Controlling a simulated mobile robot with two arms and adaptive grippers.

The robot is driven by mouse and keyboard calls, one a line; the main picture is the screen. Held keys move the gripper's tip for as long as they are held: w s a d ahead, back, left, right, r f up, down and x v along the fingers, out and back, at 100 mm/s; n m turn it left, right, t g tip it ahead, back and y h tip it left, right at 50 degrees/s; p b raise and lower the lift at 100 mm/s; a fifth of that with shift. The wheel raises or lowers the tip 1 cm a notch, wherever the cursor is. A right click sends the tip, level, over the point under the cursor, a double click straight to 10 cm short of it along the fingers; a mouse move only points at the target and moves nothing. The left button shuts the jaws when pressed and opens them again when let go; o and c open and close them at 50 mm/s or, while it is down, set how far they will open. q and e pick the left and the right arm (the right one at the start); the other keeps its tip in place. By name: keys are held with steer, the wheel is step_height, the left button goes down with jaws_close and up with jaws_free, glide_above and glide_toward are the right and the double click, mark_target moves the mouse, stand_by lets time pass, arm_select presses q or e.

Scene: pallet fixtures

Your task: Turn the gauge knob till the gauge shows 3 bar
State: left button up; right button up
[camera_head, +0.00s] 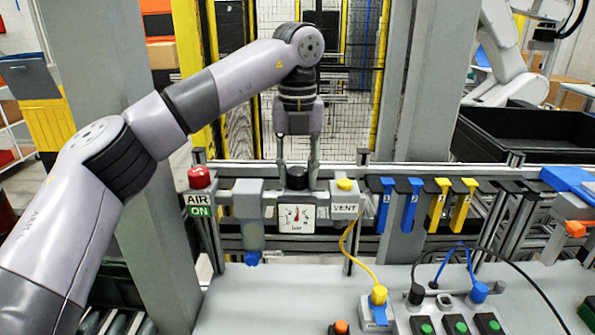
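The gauge (295,218) is a white square dial marked "bar" on the rail in the middle; its numbers and exact reading are too small to make out. The black gauge knob (297,178) sits upright on top of it. My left gripper (297,184) points straight down from above, with one finger on each side of the knob. The gap between the fingers is about the knob's width; I cannot tell whether they press on it. My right gripper is not in view.
A red button (199,177) above an "AIR ON" label stands left of the gauge. A yellow-topped "VENT" valve (344,185) is close on its right, with a yellow hose below. Blue (410,205) and yellow (463,205) tags hang farther right. The grey bench (290,295) has free room in front.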

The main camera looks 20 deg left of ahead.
mark_target(298, 170)
arm_select(q)
steer(key=o, duration=0.4)
steer(key=shift+o, duration=0.2)
step_height(298, 170, up, 12)
stand_by(0.5)
